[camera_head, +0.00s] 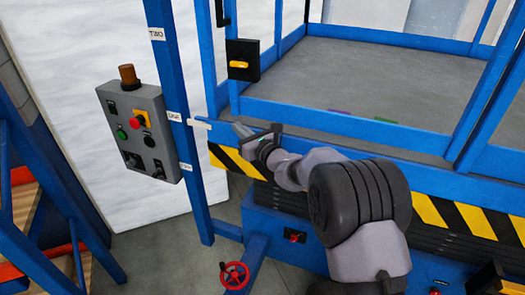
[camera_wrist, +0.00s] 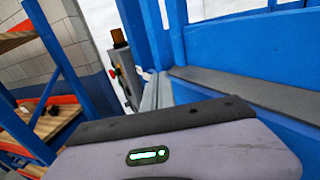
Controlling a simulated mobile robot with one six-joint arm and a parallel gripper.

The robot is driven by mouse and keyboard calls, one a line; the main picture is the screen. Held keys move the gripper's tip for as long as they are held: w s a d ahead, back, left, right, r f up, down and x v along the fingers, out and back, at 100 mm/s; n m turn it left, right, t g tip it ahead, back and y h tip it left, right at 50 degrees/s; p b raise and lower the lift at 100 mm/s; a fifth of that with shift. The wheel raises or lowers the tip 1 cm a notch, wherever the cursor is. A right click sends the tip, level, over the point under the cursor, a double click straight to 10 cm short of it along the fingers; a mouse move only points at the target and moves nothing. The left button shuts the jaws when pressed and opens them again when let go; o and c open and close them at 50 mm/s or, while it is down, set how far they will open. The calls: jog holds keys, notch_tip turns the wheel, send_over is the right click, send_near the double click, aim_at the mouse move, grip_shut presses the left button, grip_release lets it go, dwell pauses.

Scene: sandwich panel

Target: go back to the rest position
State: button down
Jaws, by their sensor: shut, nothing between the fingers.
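My gripper (camera_head: 240,129) is at the end of my grey arm, in front of the blue frame and just right of the labelled blue post (camera_head: 176,100). Its fingers are shut with nothing between them. In the wrist view the wrist housing with a green light fills the lower part, and the narrow grey fingers (camera_wrist: 157,92) lie together beyond it. A grey control panel (camera_head: 140,130) with an amber lamp, buttons and switches is mounted left of the post. It also shows in the wrist view (camera_wrist: 124,76), partly hidden.
A blue-railed platform (camera_head: 350,75) with a grey floor stands behind my arm. A black box with a yellow handle (camera_head: 240,62) is on its frame. A red handwheel (camera_head: 234,275) is low in front. Blue and orange shelving (camera_wrist: 45,85) stands at left. Bare floor shows below the panel.

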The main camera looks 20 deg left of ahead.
jog(key=s, duration=0.8)
jog(key=s+d+r+n+g+b, duration=0.3)
jog(key=s+d+n+g+b, duration=0.4)
jog(key=s+d+n, duration=0.5)
jog(key=s+d+f+n+t+h+b, duration=0.1)
jog(key=s+d+f+h, duration=0.3)
jog(key=d, duration=0.6)
jog(key=s+d+f+n+t+h+b, duration=0.1)
jog(key=s+d+f+n+h+b, duration=0.3)
jog(key=d, duration=0.7)
jog(key=s+d+f+n+t+h+b, duration=0.1)
jog(key=s+d+f+h, duration=0.4)
jog(key=d, duration=0.6)
jog(key=s+f+n+b, duration=0.1)
jog(key=s+f+b, duration=0.1)
jog(key=s, duration=0.1)
jog(key=shift+f+n+t, duration=0.3)
jog(key=shift+f+n, duration=0.05)
jog(key=shift+n, duration=0.05)
jog(key=shift+s, duration=0.1)
